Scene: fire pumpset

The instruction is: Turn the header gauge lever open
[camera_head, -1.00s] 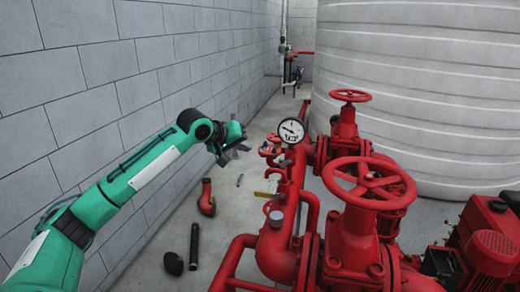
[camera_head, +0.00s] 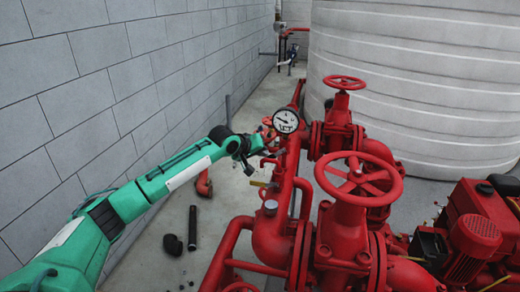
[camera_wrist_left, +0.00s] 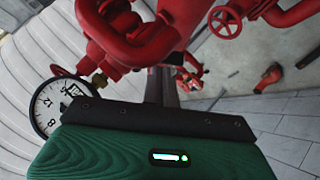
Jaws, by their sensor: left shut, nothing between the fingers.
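The round white gauge (camera_head: 285,120) stands on the red header pipework, and its dial also shows at the left of the left wrist view (camera_wrist_left: 50,108). A brass fitting (camera_wrist_left: 98,80) and a small red handle sit beside the dial in the left wrist view. I cannot clearly make out the gauge lever. My left gripper (camera_head: 262,146) is beside the header, just below and left of the gauge. Its dark fingers (camera_wrist_left: 172,68) are shut and empty, pointing towards red pipework. I cannot tell whether they touch it. My right gripper is out of view.
A large red handwheel (camera_head: 358,180) and a smaller one (camera_head: 344,83) stand right of the header. A red engine (camera_head: 470,235) is at lower right. The white tank (camera_head: 420,90) and block wall (camera_head: 90,90) bound the space. Loose parts, including a black tube (camera_head: 193,228), lie on the floor.

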